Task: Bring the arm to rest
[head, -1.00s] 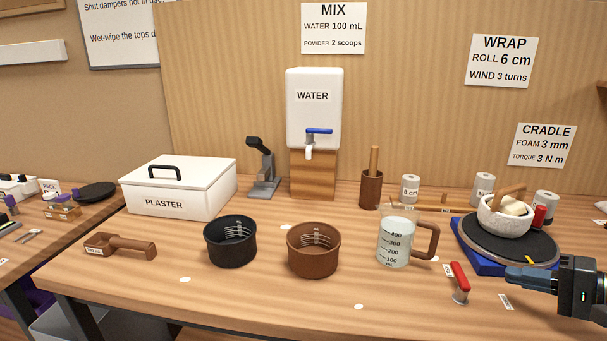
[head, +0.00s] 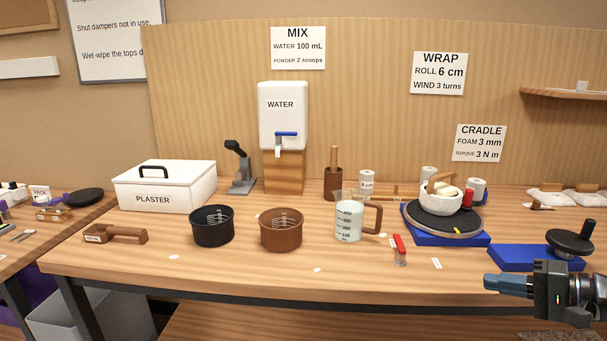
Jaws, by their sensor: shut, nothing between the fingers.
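My gripper (head: 508,285) is at the lower right of the head view, in front of the bench's front edge. Its fingers point left, are together and hold nothing. My arm runs out of the picture on the right. The blue base with a black hand-wheel (head: 572,242) stands behind and above the gripper in the picture, apart from it.
The wooden bench (head: 290,279) holds a plaster box (head: 165,188), a black bowl (head: 212,228), a brown bowl (head: 281,232), a measuring jug (head: 349,220), a red-handled tool (head: 399,249) and a turntable (head: 440,222) bearing a white bowl. The bench front is mostly clear.

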